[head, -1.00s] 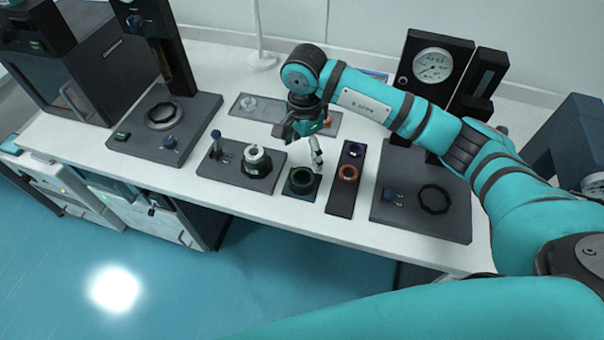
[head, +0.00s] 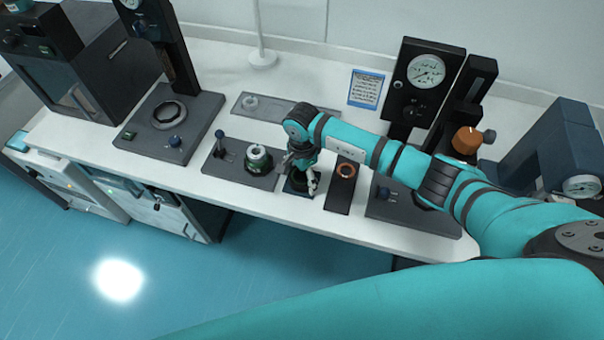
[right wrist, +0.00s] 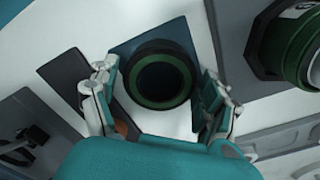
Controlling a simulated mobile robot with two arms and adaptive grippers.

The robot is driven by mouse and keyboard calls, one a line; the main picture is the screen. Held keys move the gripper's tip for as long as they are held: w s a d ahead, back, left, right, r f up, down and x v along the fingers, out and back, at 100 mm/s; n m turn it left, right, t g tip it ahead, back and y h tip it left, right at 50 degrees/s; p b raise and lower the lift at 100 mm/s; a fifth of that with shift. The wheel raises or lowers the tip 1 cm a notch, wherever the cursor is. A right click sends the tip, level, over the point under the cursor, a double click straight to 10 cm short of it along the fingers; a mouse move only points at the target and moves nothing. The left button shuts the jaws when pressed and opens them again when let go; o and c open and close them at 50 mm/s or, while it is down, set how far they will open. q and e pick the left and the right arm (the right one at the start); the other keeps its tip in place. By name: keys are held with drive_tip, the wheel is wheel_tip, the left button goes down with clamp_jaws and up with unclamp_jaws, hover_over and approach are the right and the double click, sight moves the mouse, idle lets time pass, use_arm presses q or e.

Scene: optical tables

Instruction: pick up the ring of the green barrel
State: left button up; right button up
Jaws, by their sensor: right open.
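A dark ring with a green inner band (right wrist: 160,102) lies on a small dark square plate (right wrist: 131,46), seen in the right wrist view. My right gripper (right wrist: 158,74) is open over it, one finger on each side; I cannot tell whether they touch it. In the head view the right gripper (head: 302,177) is above the small plate (head: 290,188) and hides most of the ring. The green barrel (head: 258,158) with a pale top stands upright on the plate to the left; it also shows in the right wrist view (right wrist: 296,62). My left gripper is not in view.
A dark strip (head: 338,197) with an orange ring (head: 346,170) lies just right of the gripper. A lever (head: 219,138) stands on the barrel's base plate. A gauge stand (head: 427,75) rises behind my right arm. The table's front edge is close.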

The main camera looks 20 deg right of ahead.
drive_tip(key=c, duration=0.8)
drive_tip(key=shift+r, duration=0.15)
